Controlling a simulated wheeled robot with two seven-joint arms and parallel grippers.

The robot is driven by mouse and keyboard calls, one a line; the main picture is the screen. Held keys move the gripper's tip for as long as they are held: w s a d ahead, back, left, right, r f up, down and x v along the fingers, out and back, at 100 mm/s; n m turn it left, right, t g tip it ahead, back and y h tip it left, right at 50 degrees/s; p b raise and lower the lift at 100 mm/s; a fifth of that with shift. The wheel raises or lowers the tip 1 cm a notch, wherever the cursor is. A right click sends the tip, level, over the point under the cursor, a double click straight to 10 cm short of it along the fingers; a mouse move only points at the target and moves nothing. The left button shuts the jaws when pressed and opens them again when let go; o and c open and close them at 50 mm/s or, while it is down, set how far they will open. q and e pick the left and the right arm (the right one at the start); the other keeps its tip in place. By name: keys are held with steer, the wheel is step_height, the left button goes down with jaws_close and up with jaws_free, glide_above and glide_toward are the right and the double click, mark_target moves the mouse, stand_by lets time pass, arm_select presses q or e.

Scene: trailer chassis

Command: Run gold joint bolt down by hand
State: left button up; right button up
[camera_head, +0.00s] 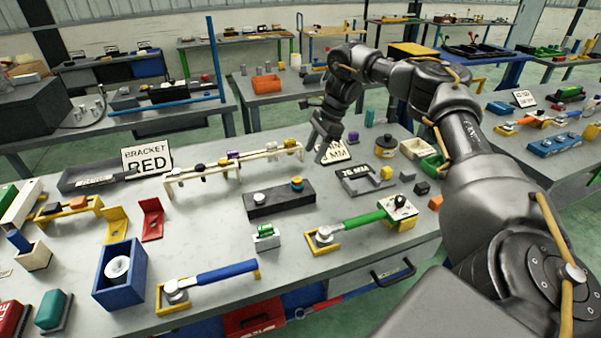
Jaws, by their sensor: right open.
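A cream chassis rail frame (250,158) stands on legs on the grey workbench, left of centre. A gold bolt head (290,143) sits at the right end of the rail. A silver one, a purple one and dark ones sit farther left along it. My right gripper (322,155) hangs fingers-down just right of the gold bolt, close to the rail's end. It is open and I see nothing between its fingers. The gap between gripper and bolt is hard to judge, and the thread under the head is too small to see. My left gripper is out of view.
A black block (279,202) with round pieces lies in front of the rail. A green-handled wrench (350,228) and a blue-handled wrench (208,284) lie near the front. A "BRACKET RED" sign (147,160) stands behind. My right arm covers the right side.

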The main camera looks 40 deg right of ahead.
glide_toward(298, 179)
steer(key=x, duration=0.2)
steer(key=shift+w+a+f, duration=0.15)
steer(key=shift+a+f, duration=0.05)
steer(key=p+x, duration=0.1)
steer(key=x, duration=0.2)
steer(key=shift+f, duration=0.4)
steer(key=shift+a+f+p, duration=0.2)
steer(key=shift+f+p, duration=0.1)
steer(key=shift+w+a+f, duration=0.15)
steer(key=shift+a+f, duration=0.05)
steer(key=shift+f, duration=0.35)
steer(key=shift+r, duration=0.1)
steer(key=c, duration=0.5)
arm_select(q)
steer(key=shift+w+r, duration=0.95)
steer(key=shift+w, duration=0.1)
arm_select(e)
steer(key=c, duration=0.5)
